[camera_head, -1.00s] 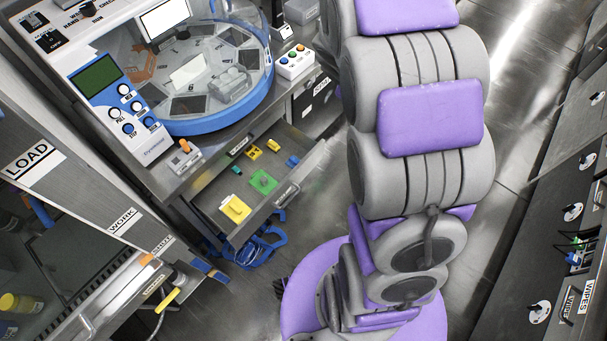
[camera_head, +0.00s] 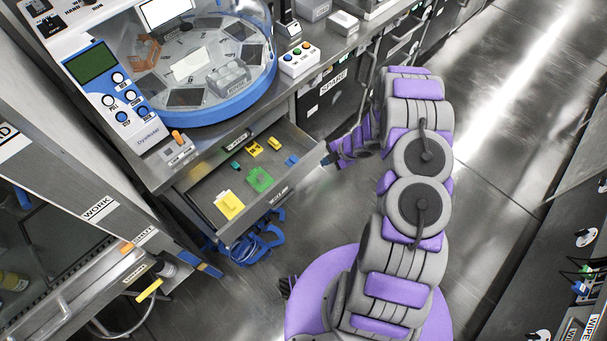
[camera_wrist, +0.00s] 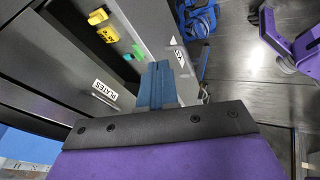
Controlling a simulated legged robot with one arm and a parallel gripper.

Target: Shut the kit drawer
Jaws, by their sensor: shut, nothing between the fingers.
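The kit drawer (camera_head: 213,197) stands open below the counter in the head view. Yellow, green and blue pieces lie in it. Its front panel carries a label (camera_head: 278,192); the wrist view also shows the drawer front (camera_wrist: 150,22) with a partly hidden label. My gripper (camera_head: 328,160) is at the drawer's right front corner in the head view, small and partly hidden by my arm. In the wrist view its blue fingers (camera_wrist: 160,72) are together with nothing between them, close to the drawer front. I cannot tell whether they touch it.
A blue-rimmed round machine (camera_head: 205,65) and a button box (camera_head: 299,60) stand on the counter. Blue straps (camera_head: 256,243) lie on the floor under the drawer. A panel labelled PLATES (camera_wrist: 106,90) shows in the wrist view. Open floor (camera_head: 500,150) lies right of my arm.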

